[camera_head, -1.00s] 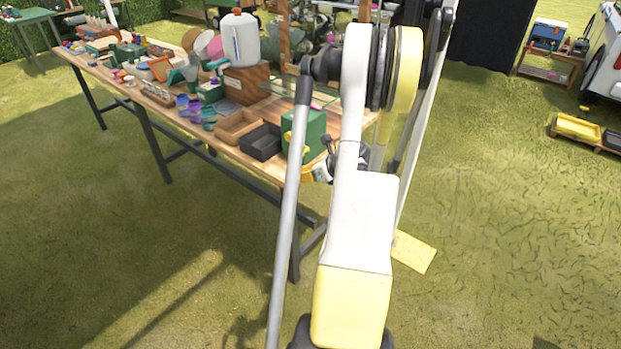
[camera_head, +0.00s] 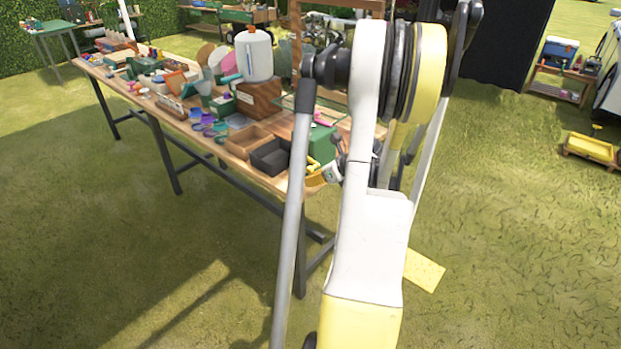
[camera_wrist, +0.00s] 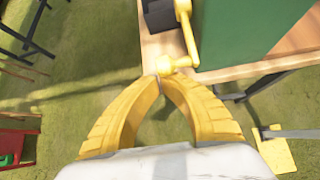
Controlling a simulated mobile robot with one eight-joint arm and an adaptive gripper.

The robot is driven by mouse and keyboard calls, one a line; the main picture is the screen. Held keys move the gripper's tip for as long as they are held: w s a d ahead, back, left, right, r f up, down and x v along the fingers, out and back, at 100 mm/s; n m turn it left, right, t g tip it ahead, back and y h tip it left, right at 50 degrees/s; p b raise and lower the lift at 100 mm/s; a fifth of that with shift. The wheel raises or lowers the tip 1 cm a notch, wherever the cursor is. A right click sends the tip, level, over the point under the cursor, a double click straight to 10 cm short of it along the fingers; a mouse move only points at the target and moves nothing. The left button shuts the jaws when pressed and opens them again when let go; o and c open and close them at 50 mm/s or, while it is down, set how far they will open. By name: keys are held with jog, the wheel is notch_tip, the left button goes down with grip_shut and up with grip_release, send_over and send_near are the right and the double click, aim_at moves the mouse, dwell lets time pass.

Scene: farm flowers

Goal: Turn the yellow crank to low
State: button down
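The yellow crank (camera_wrist: 189,42) is on the side of a green box (camera_wrist: 235,32) at the table's edge. In the wrist view its arm runs upward from a round yellow end just beyond my fingertips. My gripper (camera_wrist: 161,80) has its two yellow fingers arched together, tips meeting, with nothing visible between them. The tips are close to the crank's lower end; I cannot tell whether they touch it. In the head view the green box (camera_head: 322,144) and the crank (camera_head: 313,163) are partly hidden by my arm and gripper.
The wooden table (camera_head: 235,169) holds a black tray (camera_head: 270,157), a wooden tray (camera_head: 247,139) and a white canister (camera_head: 254,55) on a wooden block, left of the box. Many small items lie farther left. Grass in front of the table is open.

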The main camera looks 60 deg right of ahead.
aim_at(312, 169)
jog(key=r+g+p, duration=0.2)
jog(key=p, duration=0.1)
jog(key=r+g+p, duration=0.1)
jog(key=p, duration=0.1)
jog(key=shift+s+a+y, duration=0.1)
jog(key=shift+s+y, duration=0.15)
jog(key=shift+y, duration=0.15)
jog(key=shift+r+g+p, duration=0.5)
jog(key=shift+r+p, duration=0.15)
jog(key=shift+p, duration=0.1)
jog(key=shift+w+r+g+y+p, duration=0.15)
jog(key=shift+r+g+y+p, duration=0.05)
jog(key=shift+r+g+p, duration=0.5)
jog(key=shift+w+r+g+y+p, duration=0.1)
jog(key=shift+r+g+y+p, duration=0.1)
jog(key=shift+r+g+p, duration=0.45)
